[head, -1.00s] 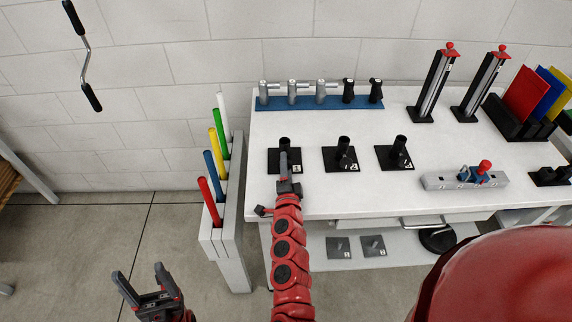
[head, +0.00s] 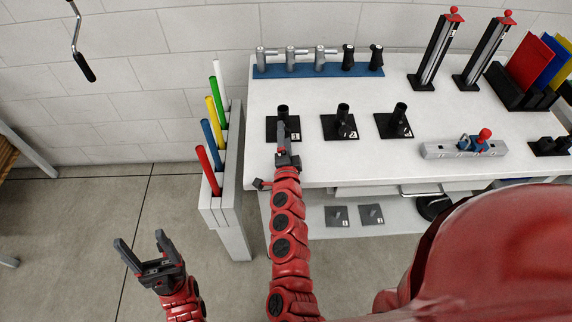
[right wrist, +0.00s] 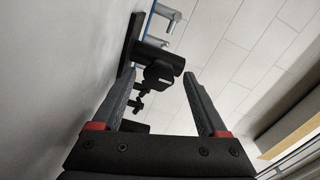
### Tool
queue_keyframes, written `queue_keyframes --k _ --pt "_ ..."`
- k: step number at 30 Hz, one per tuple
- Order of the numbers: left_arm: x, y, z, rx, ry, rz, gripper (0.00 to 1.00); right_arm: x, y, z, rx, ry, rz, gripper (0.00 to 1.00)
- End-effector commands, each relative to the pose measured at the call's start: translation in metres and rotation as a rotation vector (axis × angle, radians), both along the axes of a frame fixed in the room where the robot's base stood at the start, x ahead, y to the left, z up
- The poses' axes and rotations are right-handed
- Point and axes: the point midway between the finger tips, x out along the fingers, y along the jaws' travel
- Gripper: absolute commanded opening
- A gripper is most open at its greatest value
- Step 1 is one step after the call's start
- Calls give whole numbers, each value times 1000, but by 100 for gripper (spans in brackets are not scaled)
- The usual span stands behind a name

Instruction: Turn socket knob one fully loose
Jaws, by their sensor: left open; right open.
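Socket one is a short black tube (head: 283,112) on a black square base plate marked 1, the leftmost of three on the white bench. My right gripper (head: 282,135) is in front of it and covers part of the plate. In the right wrist view my right gripper (right wrist: 160,76) is open, one finger on each side of the socket's dark round knob (right wrist: 158,76). I cannot tell whether the fingertips touch it. The black tube (right wrist: 165,58) lies just beyond. My left gripper (head: 143,248) is open and empty, low at the left over the floor.
Socket two (head: 343,116) and socket three (head: 399,117) stand to the right on the white bench (head: 320,172). A blue rack (head: 318,71) with silver and black pieces is behind. A holder (head: 221,211) with coloured rods stands at the bench's left side.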

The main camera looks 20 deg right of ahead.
Motion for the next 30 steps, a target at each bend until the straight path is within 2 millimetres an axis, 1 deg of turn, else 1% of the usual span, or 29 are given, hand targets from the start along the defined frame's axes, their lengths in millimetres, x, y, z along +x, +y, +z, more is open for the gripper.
queue_keyframes --k 2,9,12,16,18,22,25,30 --pt "0 0 -6 0 0 0 70 -17 5 -6 3 6 1 76" --pt "0 0 -15 0 0 0 70 -75 23 -5 0 8 5 76" --pt "0 0 -16 0 0 0 70 -96 28 -4 0 6 6 76" --pt "0 0 -16 0 0 0 70 -119 36 -4 0 8 5 76" --pt "0 0 -15 0 0 0 70 -129 38 -3 -2 8 5 76" --pt "0 0 -14 0 0 0 70 -142 42 -2 -1 4 3 76" --pt "0 0 -14 0 0 0 70 -148 43 -2 -1 5 2 76" --pt "0 0 -14 0 0 0 70 -151 43 -3 0 6 2 76"
